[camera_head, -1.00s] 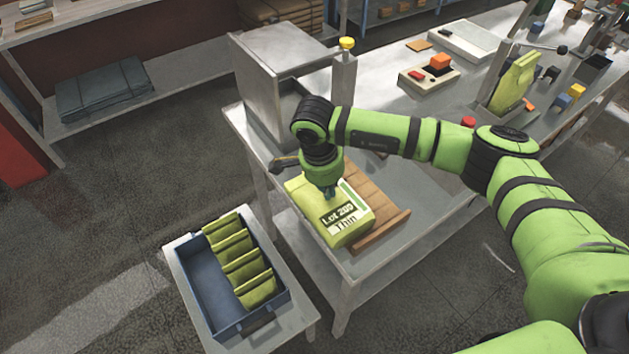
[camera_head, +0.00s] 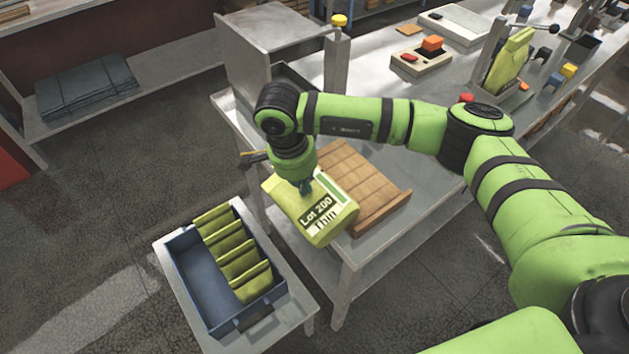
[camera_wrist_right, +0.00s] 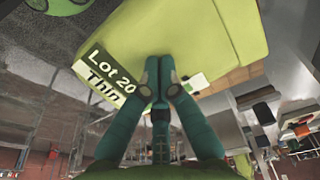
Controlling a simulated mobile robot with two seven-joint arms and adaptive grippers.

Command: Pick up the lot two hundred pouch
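The lot two hundred pouch (camera_head: 325,222) is a yellow-green bag with a dark "Lot 200" label and a white "Thin" strip. It hangs tilted from my right gripper (camera_head: 306,187), off the left edge of the wooden slatted board (camera_head: 362,185). In the right wrist view the pouch (camera_wrist_right: 190,35) fills the top, and the fingers of my right gripper (camera_wrist_right: 160,75) are closed together against it, pinching its material. The pinched part is hidden behind the fingers. My left gripper is not in view.
A blue bin (camera_head: 199,283) with several yellow-green pouches stands on a low stand at the lower left. The metal table (camera_head: 420,215) carries the board. Another yellow-green pouch (camera_head: 508,60) stands upright in a fixture at the back right. A metal cabinet (camera_head: 262,55) is behind my arm.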

